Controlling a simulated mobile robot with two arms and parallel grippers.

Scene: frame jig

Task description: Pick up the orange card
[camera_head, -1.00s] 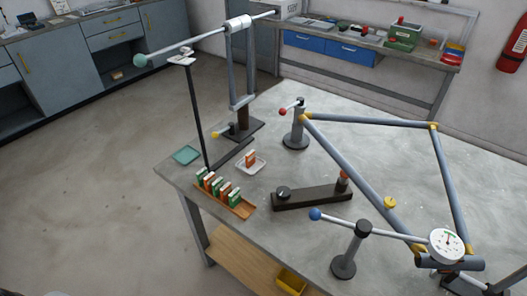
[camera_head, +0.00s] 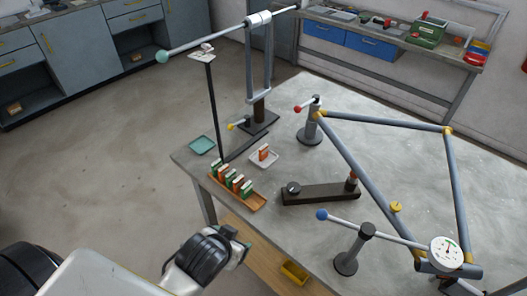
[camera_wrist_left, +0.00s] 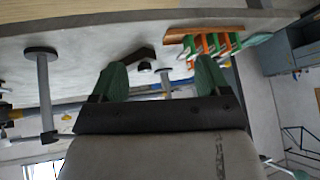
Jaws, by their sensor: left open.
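An orange card (camera_head: 263,152) stands in a small white dish (camera_head: 274,163) on the table. Left of it, a wooden rack (camera_head: 254,204) holds several upright green and orange cards; this rack also shows in the left wrist view (camera_wrist_left: 180,35), near the top. My left gripper (camera_head: 243,247) is in front of the table's near edge, apart from the rack and the dish. In the left wrist view its two green fingers (camera_wrist_left: 160,76) are spread with nothing held between them. My right gripper is not in view.
A teal tray (camera_head: 202,145) lies at the table's left corner. A dark stand (camera_head: 214,110) rises behind the rack. The tube frame (camera_head: 360,165) fills the right side.

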